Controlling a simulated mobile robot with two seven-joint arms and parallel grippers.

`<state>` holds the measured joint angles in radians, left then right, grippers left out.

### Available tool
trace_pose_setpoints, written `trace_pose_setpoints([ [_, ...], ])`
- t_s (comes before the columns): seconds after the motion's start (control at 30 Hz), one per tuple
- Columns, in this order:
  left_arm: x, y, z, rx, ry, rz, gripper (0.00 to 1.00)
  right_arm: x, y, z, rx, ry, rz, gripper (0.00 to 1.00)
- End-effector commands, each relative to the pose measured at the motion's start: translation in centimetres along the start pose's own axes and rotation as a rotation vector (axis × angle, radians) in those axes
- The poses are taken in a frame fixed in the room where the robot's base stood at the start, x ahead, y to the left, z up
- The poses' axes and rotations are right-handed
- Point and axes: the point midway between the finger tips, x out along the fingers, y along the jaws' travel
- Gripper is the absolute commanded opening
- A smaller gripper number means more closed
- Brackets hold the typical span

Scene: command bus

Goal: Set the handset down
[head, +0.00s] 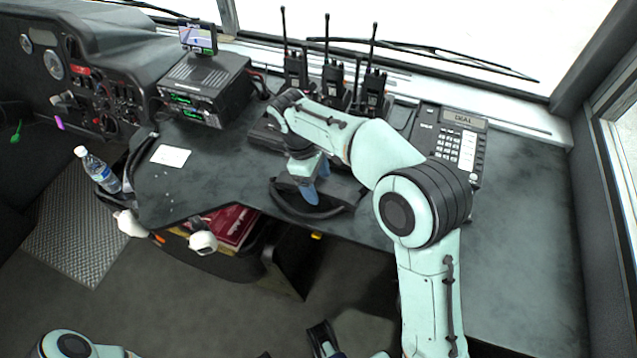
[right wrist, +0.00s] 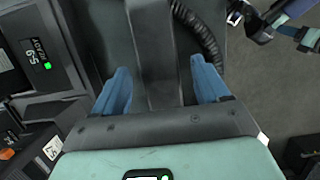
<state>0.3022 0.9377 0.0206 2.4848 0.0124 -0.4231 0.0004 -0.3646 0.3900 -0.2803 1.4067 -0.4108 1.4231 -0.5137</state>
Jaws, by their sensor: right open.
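My right gripper (head: 308,190) points down over the front part of the dashboard, with its blue fingers apart. In the right wrist view the gripper (right wrist: 161,88) is open, one finger on each side of a long dark bar (right wrist: 154,50) that looks like the handset. I see a gap between the bar and each finger. A coiled black cord (right wrist: 200,35) runs beside the bar. In the head view the arm hides most of this spot, and a dark curved band (head: 310,211) shows below the fingers. A dark part at the bottom edge may be my left gripper (head: 322,338); its fingers are unclear.
A desk phone (head: 453,140) reading DIAL stands to the right. Several handheld radios (head: 334,75) stand behind the arm. A radio unit (head: 205,88) with a small screen (head: 198,38) is to the left. A water bottle (head: 97,170) stands far left. The right dashboard is clear.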

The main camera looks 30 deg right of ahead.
Motion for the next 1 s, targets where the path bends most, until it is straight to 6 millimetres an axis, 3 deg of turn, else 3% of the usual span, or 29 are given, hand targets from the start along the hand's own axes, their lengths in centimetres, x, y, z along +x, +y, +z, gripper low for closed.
trace_pose_setpoints([
  [0.2,-1.3,0.2,0.7,-0.002,-0.017,-0.004,0.43,-5.2,0.0,0.0,0.0,0.004,0.003,0.74],
  [0.43,-2.2,0.3,1.2,-0.003,-0.035,-0.008,0.43,-9.2,0.0,0.0,-0.001,0.003,0.002,0.74],
  [0.6,-2.4,0.4,1.5,-0.004,-0.043,-0.009,0.43,-10.4,-0.1,0.0,-0.002,0.001,0.001,0.74],
  [1.0,-2.4,0.3,1.5,-0.005,-0.044,-0.01,0.43,-10.5,-0.1,0.0,-0.001,0.0,0.0,0.74],
])
